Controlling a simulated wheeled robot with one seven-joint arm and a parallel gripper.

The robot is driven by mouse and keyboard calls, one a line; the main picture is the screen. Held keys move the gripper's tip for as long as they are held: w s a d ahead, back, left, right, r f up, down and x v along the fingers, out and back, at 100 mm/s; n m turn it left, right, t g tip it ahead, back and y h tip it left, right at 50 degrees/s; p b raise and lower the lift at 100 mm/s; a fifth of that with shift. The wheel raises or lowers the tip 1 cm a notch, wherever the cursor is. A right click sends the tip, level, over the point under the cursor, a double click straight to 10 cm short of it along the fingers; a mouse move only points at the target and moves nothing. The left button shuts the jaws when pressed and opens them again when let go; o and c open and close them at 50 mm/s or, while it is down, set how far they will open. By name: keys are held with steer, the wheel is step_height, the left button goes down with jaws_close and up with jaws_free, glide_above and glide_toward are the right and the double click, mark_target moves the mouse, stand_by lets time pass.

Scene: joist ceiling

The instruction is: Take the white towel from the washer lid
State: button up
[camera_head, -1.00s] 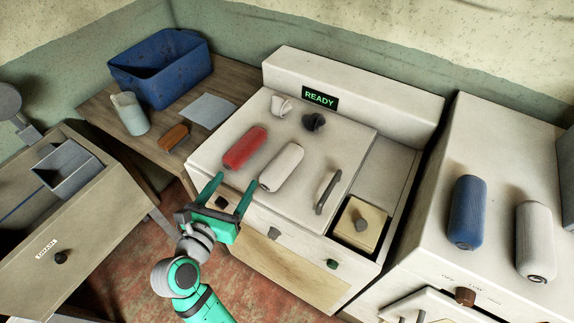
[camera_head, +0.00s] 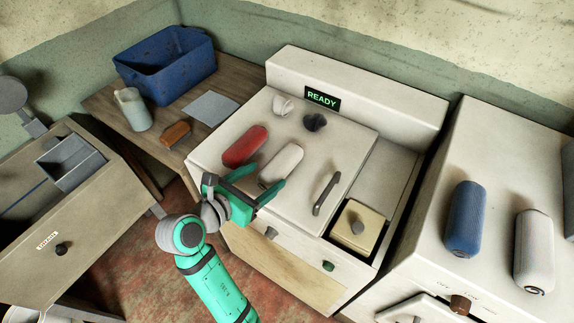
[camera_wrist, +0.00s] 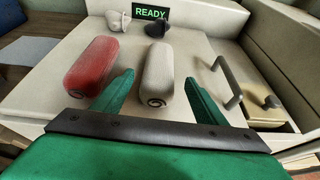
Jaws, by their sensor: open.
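The white towel (camera_head: 281,165) is a rolled bundle lying on the washer lid (camera_head: 310,150), just right of a red rolled towel (camera_head: 244,146). My gripper (camera_head: 262,176) is open at the near end of the white towel. In the wrist view the white towel (camera_wrist: 157,75) lies ahead, between the two green fingers of my gripper (camera_wrist: 158,92), its spiral end facing me. The red towel (camera_wrist: 93,66) is just beyond the left finger.
A dark lid handle (camera_head: 326,193) stands to the right of the towel. A white cup-like item (camera_head: 283,105) and a dark knob-like item (camera_head: 315,122) sit behind. A blue towel (camera_head: 465,219) and another pale towel (camera_head: 534,250) lie on the right-hand appliance.

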mark_target(281, 165)
steer(key=x, duration=0.9)
steer(key=shift+f, duration=0.15)
steer(key=shift+c, duration=0.3)
steer(key=c, duration=1.1)
steer(key=shift+c, duration=0.2)
